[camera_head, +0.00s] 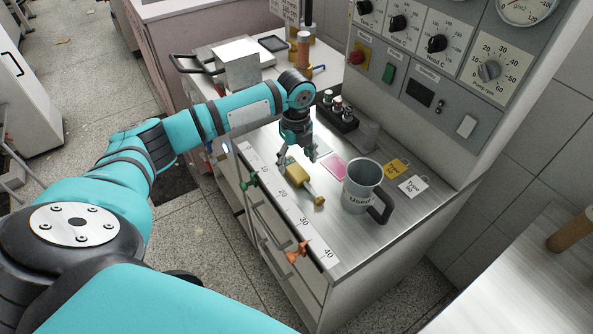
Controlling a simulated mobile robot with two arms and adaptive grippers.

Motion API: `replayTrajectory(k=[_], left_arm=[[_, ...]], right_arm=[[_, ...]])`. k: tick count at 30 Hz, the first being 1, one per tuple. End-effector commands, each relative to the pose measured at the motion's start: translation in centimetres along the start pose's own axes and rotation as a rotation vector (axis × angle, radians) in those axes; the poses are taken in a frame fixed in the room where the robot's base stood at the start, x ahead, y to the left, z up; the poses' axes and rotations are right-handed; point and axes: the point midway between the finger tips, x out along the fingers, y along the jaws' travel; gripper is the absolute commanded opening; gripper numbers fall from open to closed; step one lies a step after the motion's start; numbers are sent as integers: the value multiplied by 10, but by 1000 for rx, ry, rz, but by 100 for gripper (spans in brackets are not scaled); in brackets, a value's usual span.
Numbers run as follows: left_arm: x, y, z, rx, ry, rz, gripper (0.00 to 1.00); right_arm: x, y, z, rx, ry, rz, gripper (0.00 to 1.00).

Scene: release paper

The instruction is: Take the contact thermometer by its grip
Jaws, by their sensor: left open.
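The contact thermometer appears to be the yellow handheld tool (303,184) lying on the metal bench top, its grip end toward the back left and a narrower end toward the front right. My left gripper (297,160) points down at the grip end, its fingers open. One finger overlaps the grip in the picture; I cannot tell whether it touches. My right gripper is not in view.
A grey mug marked "Used" (362,186) stands right of the tool. A pink card (333,167) and tags (412,186) lie near it. A dark rack (338,114) stands behind, below the control panel (430,60). A numbered scale strip (290,203) runs along the front edge.

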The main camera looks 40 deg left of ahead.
Motion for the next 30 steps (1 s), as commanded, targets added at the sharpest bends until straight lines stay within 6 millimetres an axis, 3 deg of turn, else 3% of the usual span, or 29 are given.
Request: replayTrajectory(k=[3,7,16,30], left_arm=[[17,2,-4,0,3,6,69],[33,1,-3,0,1,2,69],[38,1,-3,1,0,1,68],[38,1,-3,0,0,1,6]], right_arm=[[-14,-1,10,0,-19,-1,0],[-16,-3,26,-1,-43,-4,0],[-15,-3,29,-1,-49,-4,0],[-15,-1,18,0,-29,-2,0]])
